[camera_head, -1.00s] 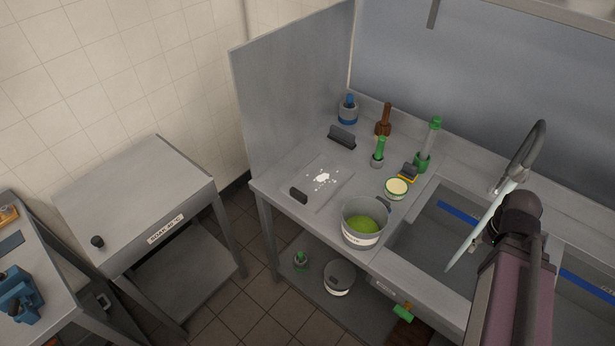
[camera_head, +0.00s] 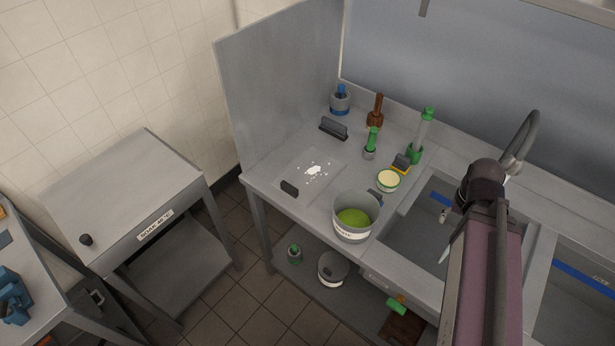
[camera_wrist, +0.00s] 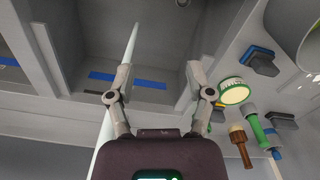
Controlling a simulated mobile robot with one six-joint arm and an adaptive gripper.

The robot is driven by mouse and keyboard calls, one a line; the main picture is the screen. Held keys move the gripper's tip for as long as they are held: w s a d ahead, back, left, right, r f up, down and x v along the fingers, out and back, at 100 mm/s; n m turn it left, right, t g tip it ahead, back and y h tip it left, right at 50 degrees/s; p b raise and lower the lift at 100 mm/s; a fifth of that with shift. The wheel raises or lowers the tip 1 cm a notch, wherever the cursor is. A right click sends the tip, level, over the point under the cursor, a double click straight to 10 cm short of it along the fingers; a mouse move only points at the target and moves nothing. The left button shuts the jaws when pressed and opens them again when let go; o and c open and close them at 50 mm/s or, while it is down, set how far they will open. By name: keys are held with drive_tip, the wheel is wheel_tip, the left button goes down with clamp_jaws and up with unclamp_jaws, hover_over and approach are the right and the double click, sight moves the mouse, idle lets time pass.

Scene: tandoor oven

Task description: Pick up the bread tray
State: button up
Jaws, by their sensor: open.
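My gripper (camera_wrist: 158,76) is open and empty in the wrist view, over the sink area and apart from this panel. The panel does not show clearly in the wrist view.
A bucket with green contents (camera_head: 353,218) stands close to the panel's right. A round tub (camera_head: 388,181) and several brushes stand behind it. The faucet (camera_head: 522,145) rises by the sink (camera_head: 405,236). A side table (camera_head: 125,185) stands left, across a floor gap.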

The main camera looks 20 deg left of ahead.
drive_tip(key=w+a+n, duration=0.2)
drive_tip(key=w+a, duration=0.1)
drive_tip(key=a, duration=0.3)
drive_tip(key=w+a+n, duration=0.2)
drive_tip(key=w+a, duration=0.1)
drive_tip(key=a, duration=0.4)
drive_tip(key=n, duration=1.1)
hover_over(289, 186)
drive_tip(key=shift+s+f+b, duration=0.1)
drive_tip(key=shift+f+b, duration=0.2)
drive_tip(key=shift+b, duration=0.05)
drive_tip(key=shift+f, duration=0.1)
wheel_tip(289, 186, down, 8)
drive_tip(key=b, duration=0.8)
drive_tip(key=shift+f+b, duration=0.25)
drive_tip(key=shift+b, duration=0.1)
drive_tip(key=shift+f, duration=0.1)
drive_tip(key=shift+f+b, duration=2.5)
drive_tip(key=shift+b, duration=0.1)
